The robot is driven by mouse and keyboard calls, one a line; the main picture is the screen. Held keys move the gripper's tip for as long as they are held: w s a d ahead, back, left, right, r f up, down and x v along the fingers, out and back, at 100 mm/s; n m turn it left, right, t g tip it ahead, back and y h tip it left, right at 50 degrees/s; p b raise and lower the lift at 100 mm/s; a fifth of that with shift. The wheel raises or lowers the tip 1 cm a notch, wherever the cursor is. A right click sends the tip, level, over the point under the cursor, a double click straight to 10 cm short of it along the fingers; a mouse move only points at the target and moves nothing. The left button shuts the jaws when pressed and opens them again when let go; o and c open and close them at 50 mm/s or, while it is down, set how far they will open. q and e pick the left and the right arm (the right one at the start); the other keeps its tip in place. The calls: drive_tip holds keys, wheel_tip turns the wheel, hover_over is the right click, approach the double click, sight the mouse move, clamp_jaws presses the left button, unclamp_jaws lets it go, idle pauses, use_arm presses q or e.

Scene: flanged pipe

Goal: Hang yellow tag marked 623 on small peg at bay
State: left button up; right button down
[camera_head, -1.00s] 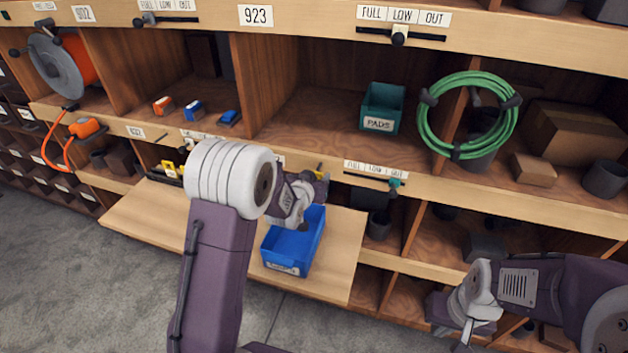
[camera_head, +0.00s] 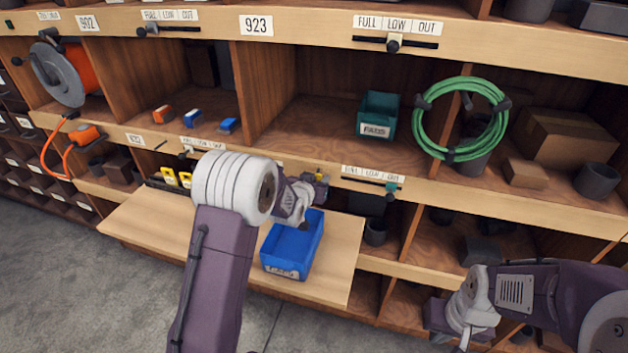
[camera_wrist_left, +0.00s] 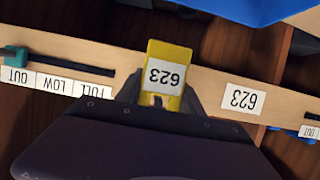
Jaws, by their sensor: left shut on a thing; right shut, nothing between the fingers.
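The yellow tag marked 623 (camera_wrist_left: 165,75) is held between the fingertips of my left gripper (camera_wrist_left: 162,97); its number is upside down in the left wrist view. The tag shows as a small yellow patch (camera_head: 320,177) in the head view, by the shelf edge above the blue bin. The bay's 623 label (camera_wrist_left: 243,99) is on the wooden shelf edge, to the right of the tag in the wrist view. I cannot make out the small peg; the tag and gripper may cover it. My right gripper (camera_head: 445,325) is shut and empty, low at the right before the lower shelves.
A blue bin (camera_head: 289,262) stands on the pull-out board (camera_head: 335,265) below my left gripper. A FULL/LOW/OUT slider (camera_wrist_left: 60,70) is on the same shelf edge. Other yellow tags (camera_head: 177,178) stand in a dark holder at the left. A green hose coil (camera_head: 425,130) hangs at the right.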

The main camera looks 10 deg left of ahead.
use_arm(q)
drive_tip(key=shift+w+r, duration=0.2)
drive_tip(key=shift+r, duration=0.1)
drive_tip(key=o, duration=1.4)
drive_tip(key=shift+s+d, duration=0.15)
drive_tip(key=shift+s, duration=0.1)
drive_tip(key=shift+b+v, duration=0.3)
drive_tip(key=shift+v, duration=0.7)
drive_tip(key=v, duration=0.6)
drive_tip(key=shift+s, duration=0.4)
use_arm(e)
drive_tip(key=shift+w+f, duration=0.7)
drive_tip(key=shift+w, duration=0.1)
use_arm(q)
drive_tip(key=shift+f, duration=0.1)
